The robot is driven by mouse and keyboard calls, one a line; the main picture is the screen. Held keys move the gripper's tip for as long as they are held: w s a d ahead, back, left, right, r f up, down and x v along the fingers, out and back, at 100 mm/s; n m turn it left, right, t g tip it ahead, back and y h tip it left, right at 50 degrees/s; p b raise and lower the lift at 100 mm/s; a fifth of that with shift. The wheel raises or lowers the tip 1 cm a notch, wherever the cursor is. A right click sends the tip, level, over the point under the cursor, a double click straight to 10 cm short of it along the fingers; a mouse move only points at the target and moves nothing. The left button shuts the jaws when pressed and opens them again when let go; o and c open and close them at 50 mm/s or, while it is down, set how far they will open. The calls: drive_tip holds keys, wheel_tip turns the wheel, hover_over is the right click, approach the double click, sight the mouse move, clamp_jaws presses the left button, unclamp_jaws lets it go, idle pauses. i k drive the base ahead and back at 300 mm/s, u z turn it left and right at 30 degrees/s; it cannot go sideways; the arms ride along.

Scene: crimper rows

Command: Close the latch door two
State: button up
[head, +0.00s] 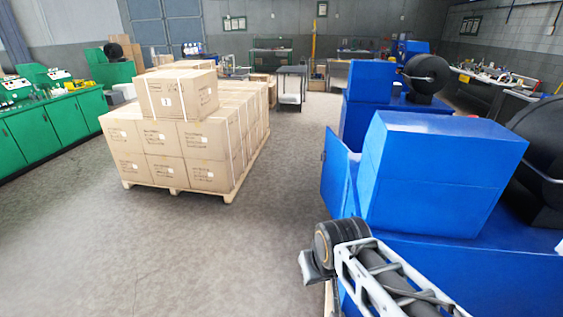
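A blue door (337,172) stands open on the left side of the near blue machine (440,178), swung out toward the aisle. I cannot tell from any marking whether it is latch door two, and its latch is not visible. My arm reaches in from the lower right. The end of my arm, with my gripper (312,268), is in front of the machine's lower left part, below the open door and apparently apart from it. The fingers are too unclear to show whether they are open or shut.
Stacked cardboard boxes (188,135) on a wooden pallet (236,190) stand left of the aisle. Green cabinets (50,130) line the left side. Another blue machine (368,95) stands behind the near one. The grey floor (270,215) between pallet and machines is clear.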

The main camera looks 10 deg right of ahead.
sight(335, 163)
drive_tip(key=u, duration=0.5)
drive_tip(key=i, duration=0.85)
drive_tip(key=z, duration=0.3)
drive_tip(key=i, duration=2.5)
drive_tip(key=z, duration=0.7)
drive_tip(key=i, duration=0.6)
drive_tip(key=z, duration=0.15)
